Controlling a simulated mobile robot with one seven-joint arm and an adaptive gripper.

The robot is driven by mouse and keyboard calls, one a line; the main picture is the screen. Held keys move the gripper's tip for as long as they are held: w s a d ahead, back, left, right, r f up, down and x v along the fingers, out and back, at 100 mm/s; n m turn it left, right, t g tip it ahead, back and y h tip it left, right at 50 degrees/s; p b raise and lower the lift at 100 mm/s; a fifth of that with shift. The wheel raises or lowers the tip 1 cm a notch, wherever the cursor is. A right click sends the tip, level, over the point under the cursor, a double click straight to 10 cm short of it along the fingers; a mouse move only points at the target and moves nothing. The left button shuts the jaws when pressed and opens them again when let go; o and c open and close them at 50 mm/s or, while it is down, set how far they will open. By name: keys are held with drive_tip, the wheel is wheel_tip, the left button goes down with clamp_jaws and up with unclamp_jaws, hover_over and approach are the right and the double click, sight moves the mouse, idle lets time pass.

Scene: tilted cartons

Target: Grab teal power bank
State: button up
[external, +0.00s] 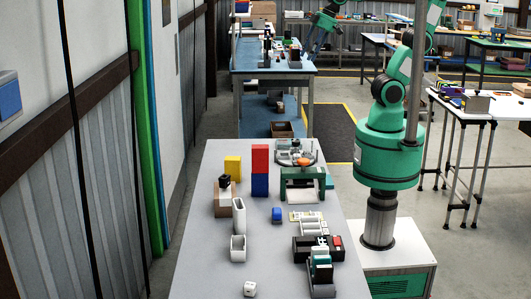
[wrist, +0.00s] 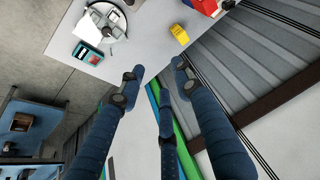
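In the external view, a small grey carton (external: 322,291) at the front right of the table holds a few upright slabs, one of them teal (external: 322,258). It may be the teal power bank; at this size I cannot tell. In the wrist view, a flat teal device with a dark face (wrist: 88,52) lies near the table edge; I cannot tell what it is. My gripper (wrist: 155,72) is open and empty in the wrist view, its dark blue fingers spread apart. In the external view the arm leaves the top of the picture and the gripper is hidden.
The grey table (external: 205,270) also carries a red block (external: 260,157) on a blue one (external: 260,185), a yellow block (external: 232,167), a green frame (external: 303,183), white containers (external: 238,248), a black device (external: 306,248) and a white die (external: 249,288). Its front left is mostly clear.

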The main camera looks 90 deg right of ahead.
drive_tip(key=w+a+r+g+p, duration=0.2)
drive_tip(key=w+a+r+p, duration=0.1)
drive_tip(key=w+a, duration=1.3)
drive_tip(key=w+a+f+g+p, duration=0.15)
drive_tip(key=a+f, duration=0.25)
drive_tip(key=a, duration=0.8)
drive_tip(key=w+a+f+p, duration=0.1)
drive_tip(key=w+a+f, duration=0.15)
drive_tip(key=a, duration=0.95)
drive_tip(key=w+a+f+p, duration=0.15)
drive_tip(key=a+f, duration=0.25)
drive_tip(key=a, duration=0.8)
drive_tip(key=s+a+f+p, duration=0.1)
drive_tip(key=s+a+f, duration=0.5)
drive_tip(key=a+f, duration=0.2)
drive_tip(key=s+a+f+g+p, duration=0.1)
drive_tip(key=s+a+f, duration=0.4)
drive_tip(key=a+f, duration=0.4)
drive_tip(key=s+a+f+p, duration=0.1)
drive_tip(key=s+a+f, duration=0.5)
drive_tip(key=a, duration=0.7)
wheel_tip(320, 180, down, 3)
drive_tip(key=shift+s+a+r+h, duration=0.1)
drive_tip(key=shift+s+a+h, duration=0.15)
drive_tip(key=shift+s+h, duration=0.1)
drive_tip(key=shift+g, duration=0.25)
drive_tip(key=shift+f+p, duration=0.3)
drive_tip(key=shift+f, duration=4)
